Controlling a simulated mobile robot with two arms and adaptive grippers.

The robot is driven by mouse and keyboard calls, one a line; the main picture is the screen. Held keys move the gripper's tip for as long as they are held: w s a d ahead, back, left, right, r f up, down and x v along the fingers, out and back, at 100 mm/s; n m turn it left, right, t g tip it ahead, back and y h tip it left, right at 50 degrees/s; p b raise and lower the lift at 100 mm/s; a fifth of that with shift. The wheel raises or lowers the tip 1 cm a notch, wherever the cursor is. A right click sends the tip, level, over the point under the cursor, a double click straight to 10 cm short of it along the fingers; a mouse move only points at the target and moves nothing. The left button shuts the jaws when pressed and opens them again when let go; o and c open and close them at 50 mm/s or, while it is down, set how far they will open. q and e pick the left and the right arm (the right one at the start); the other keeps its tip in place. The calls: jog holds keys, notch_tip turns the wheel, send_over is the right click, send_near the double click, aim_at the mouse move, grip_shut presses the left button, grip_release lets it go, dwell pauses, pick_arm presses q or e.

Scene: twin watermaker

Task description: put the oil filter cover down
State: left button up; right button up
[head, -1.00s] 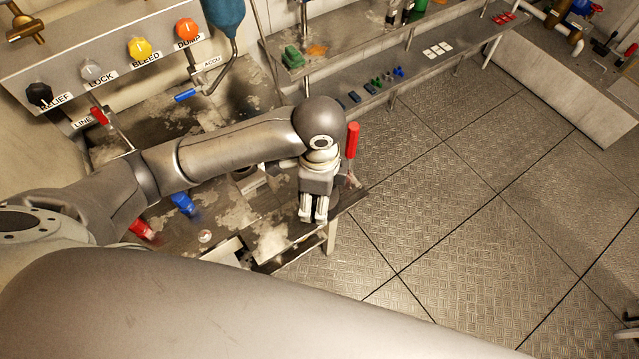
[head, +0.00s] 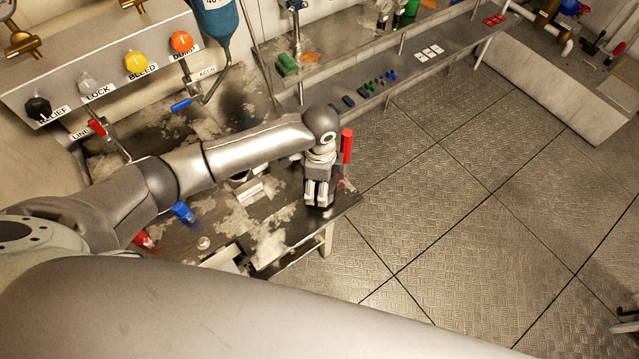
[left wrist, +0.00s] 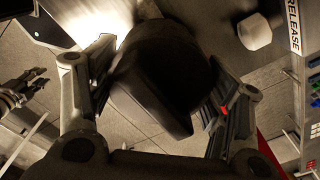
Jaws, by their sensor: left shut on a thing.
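My left gripper (head: 318,200) hangs pointing down over the right end of the metal bench, close to its edge. In the left wrist view its two fingers (left wrist: 165,88) are shut on a dark, bulky thing, which I take to be the oil filter cover (left wrist: 165,70). The cover fills the space between the fingers, and its underside is in deep shadow. In the head view the cover is mostly hidden by the gripper, and I cannot tell whether it touches the bench.
The bench top (head: 270,240) has worn patches. A red upright handle (head: 347,145) stands right beside the gripper. A blue handle (head: 183,211) and a red one (head: 143,239) lie left of it. A valve panel (head: 110,65) stands behind. Open floor (head: 450,220) lies to the right.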

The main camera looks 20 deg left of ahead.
pick_arm(q)
jog(key=shift+f, duration=0.7)
jog(key=shift+f, duration=0.2)
jog(key=o, duration=1.2)
notch_tip(320, 180, up, 12)
jog(key=shift+r+b, duration=0.2)
jog(key=shift+b, duration=0.45)
